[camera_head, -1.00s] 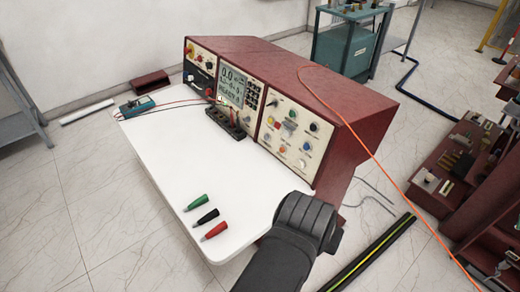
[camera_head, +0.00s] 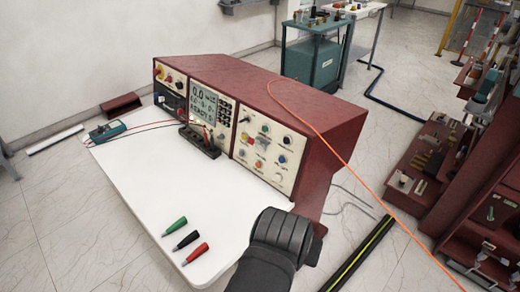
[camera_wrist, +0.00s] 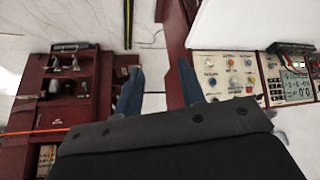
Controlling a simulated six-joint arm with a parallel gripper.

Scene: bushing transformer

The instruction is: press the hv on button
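The dark red control console (camera_head: 300,104) stands at the back of the white table. Its right-hand panel (camera_head: 246,152) carries several coloured buttons and knobs; their labels are too small to read, so I cannot tell which is the hv on button. In the wrist view the same panel (camera_wrist: 241,60) shows upside down, to the right of my gripper. My gripper (camera_wrist: 160,68) has two blue fingers standing apart with nothing between them, touching no button. In the head view only my dark arm shows, at the table's front right corner; the gripper is not visible there.
Green, black and red plugs lie on the white table (camera_head: 130,190) at the front. A blue meter (camera_head: 108,131) with leads and a dark terminal block (camera_head: 199,142) sit farther back. An orange cable (camera_head: 355,167) crosses the console top. Red equipment (camera_head: 425,165) stands at right.

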